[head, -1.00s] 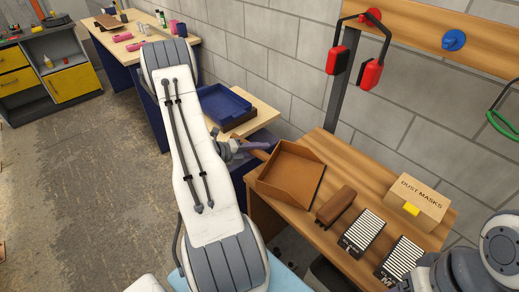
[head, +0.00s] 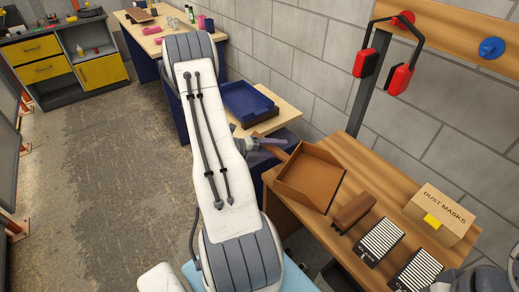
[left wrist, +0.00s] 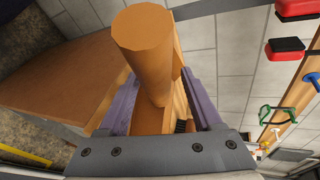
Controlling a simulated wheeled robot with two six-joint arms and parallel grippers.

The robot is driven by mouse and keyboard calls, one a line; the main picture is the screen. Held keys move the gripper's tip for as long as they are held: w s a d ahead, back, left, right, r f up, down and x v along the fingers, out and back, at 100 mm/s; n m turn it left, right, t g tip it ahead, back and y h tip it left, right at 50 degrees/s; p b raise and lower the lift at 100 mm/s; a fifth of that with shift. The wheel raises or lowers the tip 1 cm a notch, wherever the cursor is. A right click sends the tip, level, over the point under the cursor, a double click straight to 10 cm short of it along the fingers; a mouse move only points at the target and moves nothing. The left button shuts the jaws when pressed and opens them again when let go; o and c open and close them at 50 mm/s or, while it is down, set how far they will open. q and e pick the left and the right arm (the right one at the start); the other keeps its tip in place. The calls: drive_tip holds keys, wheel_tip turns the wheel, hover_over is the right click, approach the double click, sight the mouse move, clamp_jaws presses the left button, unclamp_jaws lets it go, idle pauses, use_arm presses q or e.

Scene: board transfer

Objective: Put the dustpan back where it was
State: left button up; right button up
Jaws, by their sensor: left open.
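The brown dustpan (head: 308,178) lies on the wooden workbench in the head view, its open pan facing up and its handle pointing back left. My left gripper (head: 265,147) is at the handle, at the bench's left edge. In the left wrist view the round orange-brown handle (left wrist: 145,45) stands between the purple fingers of my left gripper (left wrist: 160,92). The fingers are apart, one on each side of the handle. Whether either touches it cannot be told. My right gripper is not in view.
A brown brush (head: 352,212), two striped filters (head: 379,241) and a dust mask box (head: 438,212) stand right of the dustpan on the bench (head: 374,180). A blue tray (head: 246,100) sits on a lower table behind. Red ear defenders (head: 398,78) hang on the wall rack.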

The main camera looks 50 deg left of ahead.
use_arm(q)
drive_tip(key=b+v, duration=0.1)
drive_tip(key=v, duration=0.9)
drive_tip(key=shift+s+r, duration=0.1)
drive_tip(key=w+d+r+m+g+h, duration=0.2)
drive_tip(key=d+m+g, duration=0.4)
drive_tip(key=d+m, duration=0.7)
drive_tip(key=w+d+r+m+g+h, duration=0.3)
drive_tip(key=d+m+g, duration=0.3)
drive_tip(key=d+m, duration=0.7)
drive_tip(key=s+d+r+m+y, duration=0.2)
drive_tip(key=s+d+m+y, duration=0.2)
drive_tip(key=m, duration=1.1)
drive_tip(key=s+d+r+m+g+y, duration=0.1)
drive_tip(key=s+d+m+y, duration=0.3)
drive_tip(key=s+d+m, duration=0.6)
drive_tip(key=shift+s+d+r+m, duration=0.25)
drive_tip(key=shift+d+r+m, duration=0.2)
drive_tip(key=shift+d+m, duration=1.55)
drive_tip(key=shift+a+m, duration=0.5)
drive_tip(key=shift+a, duration=0.05)
